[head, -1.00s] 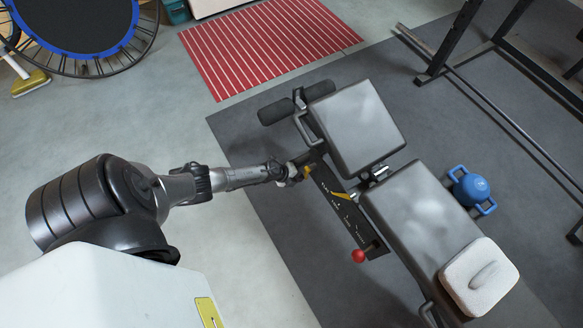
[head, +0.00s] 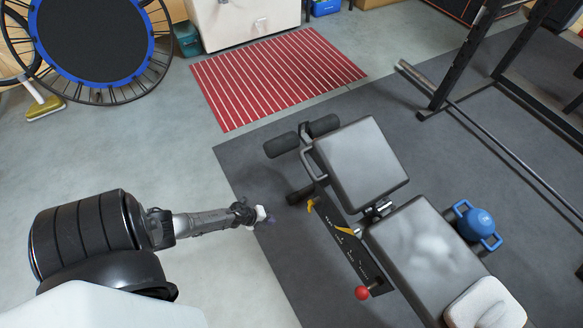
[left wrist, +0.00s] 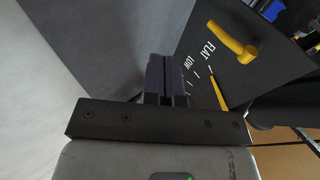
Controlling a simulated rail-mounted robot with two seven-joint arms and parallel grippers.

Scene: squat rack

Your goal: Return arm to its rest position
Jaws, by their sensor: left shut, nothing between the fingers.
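My left arm reaches in from the left of the head view, and its gripper (head: 264,216) is beside the weight bench (head: 365,160), to the left of it and apart from it. The left wrist view shows the left gripper's fingers (left wrist: 165,78) together with nothing between them. The bench's dark adjustment plate (head: 350,250) has a yellow lever (head: 311,205) and a red knob (head: 362,293). In the left wrist view the yellow lever (left wrist: 232,42) and the words FLAT and LOW show close by. My right gripper is not in view.
A barbell (head: 500,143) and rack (head: 462,60) are at right. A red striped mat (head: 280,75) lies behind. Bare floor surrounds my arm's left side.

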